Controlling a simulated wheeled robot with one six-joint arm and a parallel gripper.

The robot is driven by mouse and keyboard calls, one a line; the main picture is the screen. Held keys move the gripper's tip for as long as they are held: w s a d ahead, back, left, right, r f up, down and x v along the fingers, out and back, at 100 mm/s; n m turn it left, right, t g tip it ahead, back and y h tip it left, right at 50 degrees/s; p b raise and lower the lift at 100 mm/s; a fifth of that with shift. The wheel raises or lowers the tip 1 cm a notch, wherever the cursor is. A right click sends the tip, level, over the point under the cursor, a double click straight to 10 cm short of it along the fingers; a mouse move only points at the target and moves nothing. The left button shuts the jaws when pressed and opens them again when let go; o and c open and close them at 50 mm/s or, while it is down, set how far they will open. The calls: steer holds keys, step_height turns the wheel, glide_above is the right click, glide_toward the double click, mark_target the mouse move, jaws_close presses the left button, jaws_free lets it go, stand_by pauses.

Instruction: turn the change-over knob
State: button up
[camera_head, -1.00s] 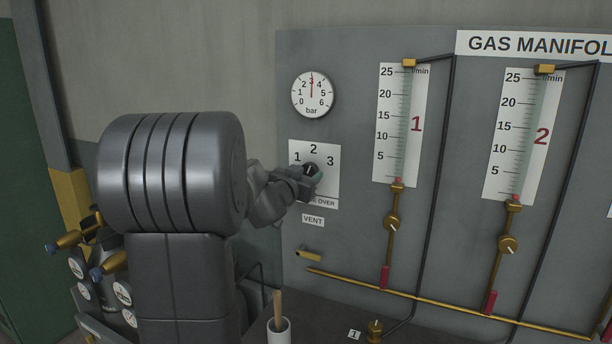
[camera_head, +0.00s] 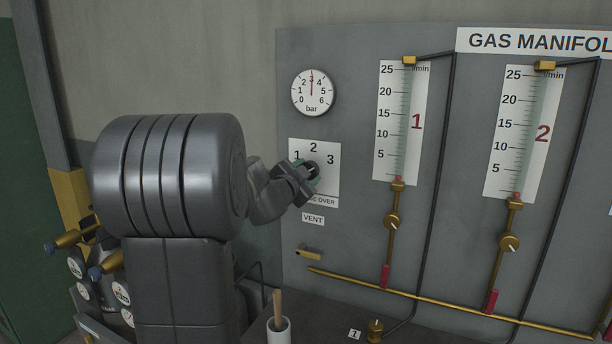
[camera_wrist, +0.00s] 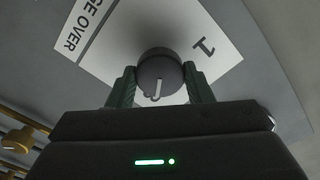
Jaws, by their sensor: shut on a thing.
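The change-over knob (camera_wrist: 158,76) is a dark round knob with a pale pointer mark, in front of a white plate (camera_head: 325,190) with the numbers 1, 2 and 3. In the wrist view the knob sits between the two green-padded fingers of my gripper (camera_wrist: 160,88), which is shut on its sides. In the head view my gripper (camera_head: 309,176) is at the plate and covers most of the knob. In the wrist view the pointer mark lies on the knob's near side, toward the gripper body; the number it lines up with cannot be told.
A bar gauge (camera_head: 313,92) is above the plate and a VENT label (camera_head: 313,219) below it. To the right are flow tubes 1 (camera_head: 402,125) and 2 (camera_head: 520,133) with brass valves. A white cup (camera_head: 279,331) with a stick stands at the bottom.

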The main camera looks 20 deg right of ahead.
steer(key=shift+m, duration=0.6)
steer(key=o, duration=1)
steer(key=b+v, duration=0.1)
steer(key=v, duration=1.2)
steer(key=shift+s+a, duration=0.25)
steer(key=shift+a, duration=0.1)
steer(key=x, duration=1.4)
steer(key=shift+p, duration=0.4)
steer(key=shift+s, duration=0.15)
